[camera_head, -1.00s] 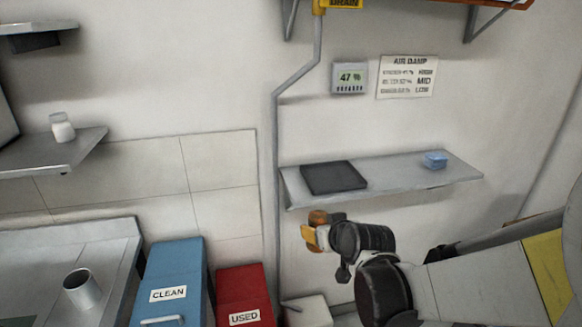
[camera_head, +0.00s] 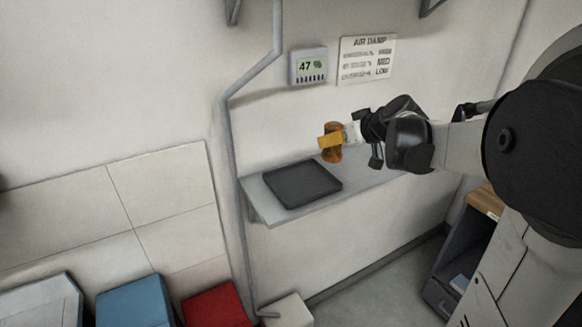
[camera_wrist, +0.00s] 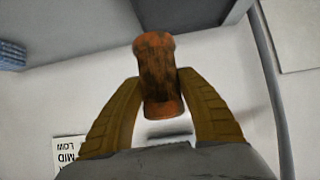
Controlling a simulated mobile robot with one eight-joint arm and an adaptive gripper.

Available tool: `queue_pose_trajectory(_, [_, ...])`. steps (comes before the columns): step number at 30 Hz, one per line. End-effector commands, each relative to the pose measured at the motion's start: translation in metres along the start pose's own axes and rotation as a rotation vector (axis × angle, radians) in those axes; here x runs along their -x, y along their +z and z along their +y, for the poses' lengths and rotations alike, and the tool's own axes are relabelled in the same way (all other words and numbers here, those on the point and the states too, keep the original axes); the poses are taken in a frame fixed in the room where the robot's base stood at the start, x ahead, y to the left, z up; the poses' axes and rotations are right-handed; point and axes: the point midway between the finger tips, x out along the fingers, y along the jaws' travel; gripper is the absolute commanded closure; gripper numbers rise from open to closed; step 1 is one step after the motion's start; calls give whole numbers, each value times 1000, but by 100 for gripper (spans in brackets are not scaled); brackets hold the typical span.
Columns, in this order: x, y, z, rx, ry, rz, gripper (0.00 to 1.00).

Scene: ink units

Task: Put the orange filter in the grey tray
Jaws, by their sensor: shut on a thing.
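The orange filter (camera_head: 334,153) is a small upright cylinder with dark stains and wider ends. My gripper (camera_head: 329,142) is shut on it, with yellow fingers around its middle. In the wrist view the filter (camera_wrist: 158,72) sits between the two fingertips (camera_wrist: 160,92). The dark grey tray (camera_head: 302,184) lies flat on the wall shelf. In the head view the filter appears just beyond the tray's right back corner, seemingly above the shelf; its exact height is hard to tell. A dark panel at the top of the wrist view (camera_wrist: 185,10) looks like the tray.
The grey wall shelf (camera_head: 262,202) holds the tray; its right part is partly behind my arm. A humidity display (camera_head: 309,66) reading 47 % and an AIR DAMP sign (camera_head: 367,60) hang above. A pipe (camera_head: 233,160) runs down left of the shelf. Blue (camera_head: 135,302) and red bins (camera_head: 215,307) stand below.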

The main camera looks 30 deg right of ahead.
Motion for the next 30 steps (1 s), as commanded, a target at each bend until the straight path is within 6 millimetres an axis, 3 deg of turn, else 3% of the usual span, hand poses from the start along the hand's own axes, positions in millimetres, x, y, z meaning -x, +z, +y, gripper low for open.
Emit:
queue_pose_trajectory(1, [-14, 5, -14, 5, -6, 0, 89])
queue_pose_trajectory(6, [-48, 12, -47, 4, -4, 0, 89])
queue_pose_trajectory(11, [-65, 15, -65, 2, -2, 0, 89])
queue_pose_trajectory(16, [-72, 20, -69, 0, 1, 0, 89])
queue_pose_trajectory(23, [-91, 48, -68, 0, 1, 0, 89])
queue_pose_trajectory(30, [-91, 48, -68, 0, 1, 0, 89])
